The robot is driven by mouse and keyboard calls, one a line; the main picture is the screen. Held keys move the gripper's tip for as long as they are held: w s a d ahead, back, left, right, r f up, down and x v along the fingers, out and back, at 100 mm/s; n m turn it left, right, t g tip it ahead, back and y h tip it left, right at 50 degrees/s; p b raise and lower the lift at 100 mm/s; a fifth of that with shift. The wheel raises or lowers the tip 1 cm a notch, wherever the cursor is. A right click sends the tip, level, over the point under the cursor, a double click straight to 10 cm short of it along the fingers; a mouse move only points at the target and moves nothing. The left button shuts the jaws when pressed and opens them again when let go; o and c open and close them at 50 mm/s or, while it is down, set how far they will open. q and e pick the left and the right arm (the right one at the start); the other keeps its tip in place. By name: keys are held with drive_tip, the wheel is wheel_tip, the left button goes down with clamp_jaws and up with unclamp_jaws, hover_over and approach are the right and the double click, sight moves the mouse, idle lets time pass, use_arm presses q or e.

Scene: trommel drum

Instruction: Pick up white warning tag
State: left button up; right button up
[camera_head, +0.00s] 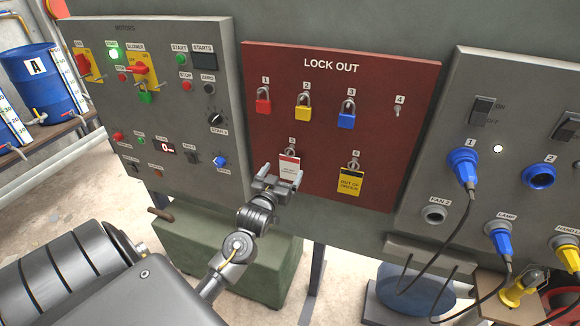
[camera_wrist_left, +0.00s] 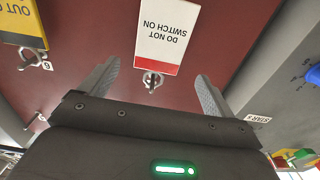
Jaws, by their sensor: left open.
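The white warning tag (camera_head: 289,166) hangs at hook 5 on the red lock out board (camera_head: 343,65). It has a red band, and its lower part is partly hidden behind my left gripper in the head view. In the left wrist view the tag (camera_wrist_left: 163,38) appears upside down, reading "DO NOT SWITCH ON", with its metal hook (camera_wrist_left: 153,80) beside the red band. My left gripper (camera_head: 284,178) is open in front of the tag. In the left wrist view its two fingers (camera_wrist_left: 155,82) stand on either side of the hook, apart from it. My right gripper is not in view.
A yellow "OUT OF ORDER" tag (camera_head: 350,182) hangs to the right at hook 6. Red (camera_head: 263,105), yellow (camera_head: 302,112) and blue (camera_head: 346,119) padlocks hang above. A motor control panel (camera_head: 170,55) stands left, and a socket panel (camera_head: 495,65) with cables stands right.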

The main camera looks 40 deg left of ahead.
sight(289, 159)
use_arm(q)
drive_tip(key=p+x, duration=0.1)
drive_tip(key=x, duration=0.3)
drive_tip(key=shift+w+d, duration=0.1)
drive_tip(key=shift+d, duration=0.05)
drive_tip(key=c, duration=1.1)
drive_tip(key=shift+o, duration=0.2)
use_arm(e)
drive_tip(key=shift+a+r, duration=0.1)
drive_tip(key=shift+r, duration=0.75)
use_arm(q)
drive_tip(key=shift+r, duration=0.1)
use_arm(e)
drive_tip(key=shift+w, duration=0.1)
use_arm(q)
drive_tip(key=shift+r+b, duration=0.35)
drive_tip(key=shift+r, duration=0.1)
drive_tip(key=shift+s+d+r, duration=0.1)
drive_tip(key=shift+s, duration=0.25)
drive_tip(key=b+v, duration=0.4)
drive_tip(key=v, duration=1.3)
drive_tip(key=shift+s, duration=0.2)
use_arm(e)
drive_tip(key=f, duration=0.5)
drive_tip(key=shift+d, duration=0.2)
